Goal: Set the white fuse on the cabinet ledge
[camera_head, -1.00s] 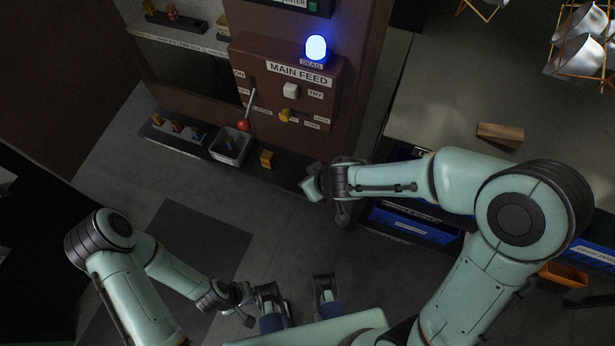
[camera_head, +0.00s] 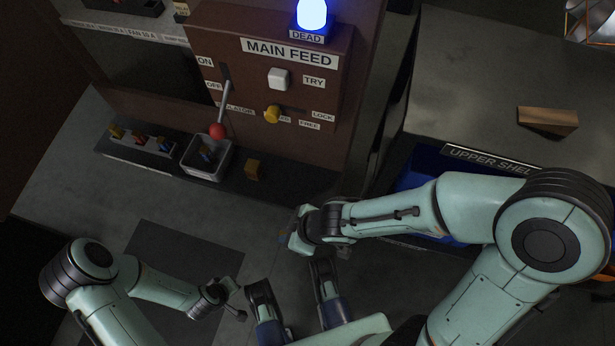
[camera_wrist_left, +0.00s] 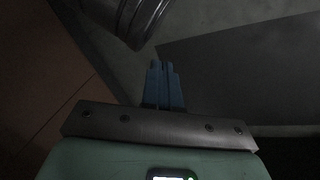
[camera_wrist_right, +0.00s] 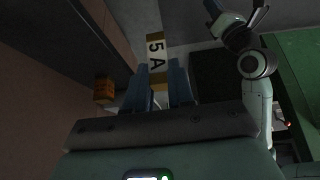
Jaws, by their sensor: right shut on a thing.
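My right gripper (camera_head: 290,240) is shut on the white fuse. In the right wrist view the fuse (camera_wrist_right: 156,58) shows a white middle marked "5 A" and yellowish ends, sticking out past the fingers (camera_wrist_right: 157,85). In the head view the fuse is too small or hidden to make out. The dark cabinet ledge (camera_head: 312,185) runs along the foot of the brown MAIN FEED cabinet (camera_head: 300,155); my right gripper is in front of its right part, apart from it. My left gripper (camera_head: 238,300) is low at the left, empty, its blue fingers (camera_wrist_left: 164,80) together.
On the ledge stand a rack of several coloured fuses (camera_head: 137,142), a grey bin (camera_head: 205,160) and a yellow-brown block (camera_head: 253,170). A red-knobbed lever (camera_head: 219,130) hangs above the bin. A lit blue DEAD lamp (camera_head: 312,14) tops the cabinet. Blue bins are at the right.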

